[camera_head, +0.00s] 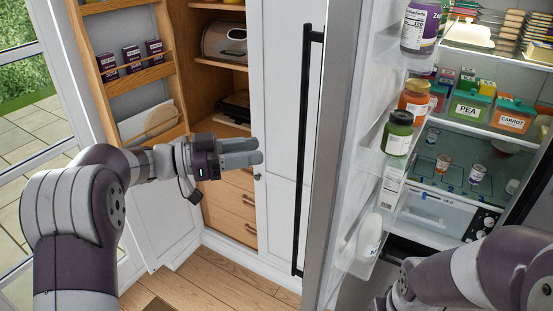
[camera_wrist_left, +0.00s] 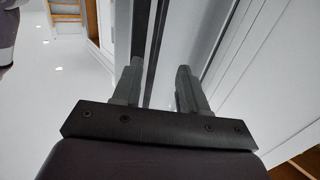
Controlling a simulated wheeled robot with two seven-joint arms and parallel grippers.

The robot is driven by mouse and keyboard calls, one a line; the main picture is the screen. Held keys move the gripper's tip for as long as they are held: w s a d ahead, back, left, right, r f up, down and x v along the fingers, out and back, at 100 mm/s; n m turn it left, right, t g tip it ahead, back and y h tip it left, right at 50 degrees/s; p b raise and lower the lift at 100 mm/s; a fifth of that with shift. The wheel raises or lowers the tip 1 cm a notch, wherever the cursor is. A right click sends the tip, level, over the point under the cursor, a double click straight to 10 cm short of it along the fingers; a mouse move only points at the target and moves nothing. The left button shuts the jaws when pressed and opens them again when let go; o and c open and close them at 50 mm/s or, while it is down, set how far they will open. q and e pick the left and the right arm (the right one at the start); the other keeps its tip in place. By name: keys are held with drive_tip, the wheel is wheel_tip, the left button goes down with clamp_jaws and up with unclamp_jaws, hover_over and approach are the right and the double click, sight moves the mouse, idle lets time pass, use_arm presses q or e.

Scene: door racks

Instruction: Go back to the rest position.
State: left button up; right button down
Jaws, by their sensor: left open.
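My left gripper (camera_head: 258,151) is raised in front of the cabinet, to the left of the fridge door. In the left wrist view its two fingers (camera_wrist_left: 160,85) stand apart with nothing between them. Pale panels and a dark vertical strip show beyond the fingers. My right arm (camera_head: 480,270) shows at the lower right, in front of the open fridge. Its gripper is not visible.
A cabinet door with wooden racks (camera_head: 135,75) stands open at the left. Wooden floor (camera_head: 215,280) is clear below.

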use_arm(q)
drive_tip(key=shift+s+a+r, duration=0.1)
drive_tip(key=shift+s+a, duration=0.15)
drive_tip(key=shift+a, duration=0.35)
